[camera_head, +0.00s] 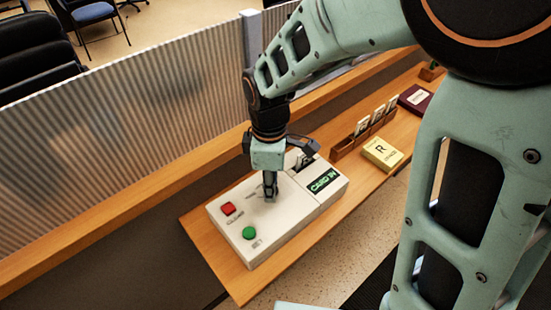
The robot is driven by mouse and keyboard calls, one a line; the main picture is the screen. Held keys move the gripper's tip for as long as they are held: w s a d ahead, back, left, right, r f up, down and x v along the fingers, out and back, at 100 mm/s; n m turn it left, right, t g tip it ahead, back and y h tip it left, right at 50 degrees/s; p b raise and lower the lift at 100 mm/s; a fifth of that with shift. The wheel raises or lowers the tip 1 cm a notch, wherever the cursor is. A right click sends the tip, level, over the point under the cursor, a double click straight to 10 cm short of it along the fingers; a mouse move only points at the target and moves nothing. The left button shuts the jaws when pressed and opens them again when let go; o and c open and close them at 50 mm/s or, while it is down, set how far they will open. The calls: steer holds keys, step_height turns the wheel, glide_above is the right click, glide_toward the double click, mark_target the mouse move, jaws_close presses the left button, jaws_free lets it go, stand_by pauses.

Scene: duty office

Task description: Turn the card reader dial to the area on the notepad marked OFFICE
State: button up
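The card reader (297,219) is a pale box on the wooden counter, with a red button (228,209), a green button (249,233) and a green-lit display (323,181) reading "CARD IN". A card stands in a slot near the display. My gripper (270,191) points down onto the reader's top face, between the buttons and the display. Its fingers look close together. They hide the dial, so I cannot tell whether they grip it. The yellow notepad (383,153) lies right of the reader, showing a large "R" with smaller writing too small to read.
A wooden rack (345,148) with several upright cards stands behind the notepad. A dark red book (414,98) lies farther along the counter (240,287). A ribbed partition (130,150) runs along the far side. My arm covers the right of the view.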

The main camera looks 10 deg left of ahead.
steer(key=c, duration=0.3)
steer(key=m+b, duration=0.1)
steer(key=m, duration=0.3)
steer(key=shift+m, duration=0.3)
steer(key=m+b, duration=0.1)
steer(key=m, duration=0.2)
steer(key=shift+m, duration=0.3)
steer(key=shift+m+b, duration=0.6)
steer(key=shift+m, duration=1.3)
steer(key=o, duration=1.1)
